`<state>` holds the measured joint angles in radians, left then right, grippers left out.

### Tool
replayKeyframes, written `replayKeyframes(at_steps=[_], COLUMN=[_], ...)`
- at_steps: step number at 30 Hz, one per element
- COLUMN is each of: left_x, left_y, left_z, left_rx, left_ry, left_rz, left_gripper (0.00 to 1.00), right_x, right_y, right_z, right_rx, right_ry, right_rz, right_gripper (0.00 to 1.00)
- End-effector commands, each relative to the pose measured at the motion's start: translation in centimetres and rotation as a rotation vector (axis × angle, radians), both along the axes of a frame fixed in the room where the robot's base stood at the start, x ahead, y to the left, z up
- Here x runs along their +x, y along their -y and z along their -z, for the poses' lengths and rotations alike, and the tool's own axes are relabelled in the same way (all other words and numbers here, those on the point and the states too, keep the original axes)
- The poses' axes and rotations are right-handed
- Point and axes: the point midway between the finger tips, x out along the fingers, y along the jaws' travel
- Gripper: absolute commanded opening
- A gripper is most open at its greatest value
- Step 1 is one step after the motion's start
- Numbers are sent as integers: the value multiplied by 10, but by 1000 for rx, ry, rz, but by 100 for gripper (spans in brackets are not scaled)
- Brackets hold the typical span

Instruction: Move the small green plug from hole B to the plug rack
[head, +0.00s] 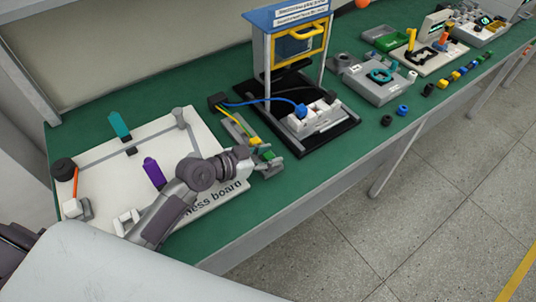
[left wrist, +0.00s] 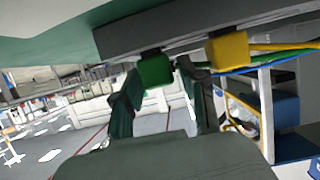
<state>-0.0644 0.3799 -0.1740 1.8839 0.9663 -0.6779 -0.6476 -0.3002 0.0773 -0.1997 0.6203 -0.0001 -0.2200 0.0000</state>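The small green plug (left wrist: 155,71) sits at the edge of a grey bar (left wrist: 200,30) in the left wrist view. A yellow plug (left wrist: 228,50) with a yellow cable sits beside it on the same bar. My left gripper (left wrist: 164,88) has its two dark fingers apart, one on each side of the green plug; contact is unclear. In the head view my left gripper (head: 262,158) is at the narrow grey fixture (head: 236,128) right of the white board, with green showing at its tip. Hole labels cannot be read. My right gripper is not in view.
A black stand with a blue-topped frame (head: 287,17) stands close on the right. A blue cable (head: 265,100) runs between. The table's front edge is near.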

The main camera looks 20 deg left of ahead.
Motion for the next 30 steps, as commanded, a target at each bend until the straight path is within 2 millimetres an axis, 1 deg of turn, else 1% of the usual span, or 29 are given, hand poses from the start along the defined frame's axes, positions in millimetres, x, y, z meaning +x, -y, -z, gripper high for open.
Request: replayKeyframes(at_steps=[8,10,14,17,24,30], left_x=[0,-1,-7,-19,-57,-80], left_y=[0,0,-6,-15,-45,-63], left_z=[0,0,-3,-9,-27,-40], left_rx=[0,1,3,4,6,3], left_ry=[0,-1,-1,-1,-4,-4], left_rz=[0,0,-1,0,1,0], left_gripper=[57,57,57,57,57,57], right_x=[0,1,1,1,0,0], right_y=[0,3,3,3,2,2], right_z=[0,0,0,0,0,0], right_rx=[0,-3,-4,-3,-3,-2], right_ry=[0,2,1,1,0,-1], right_rz=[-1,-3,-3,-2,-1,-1], right_gripper=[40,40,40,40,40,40])
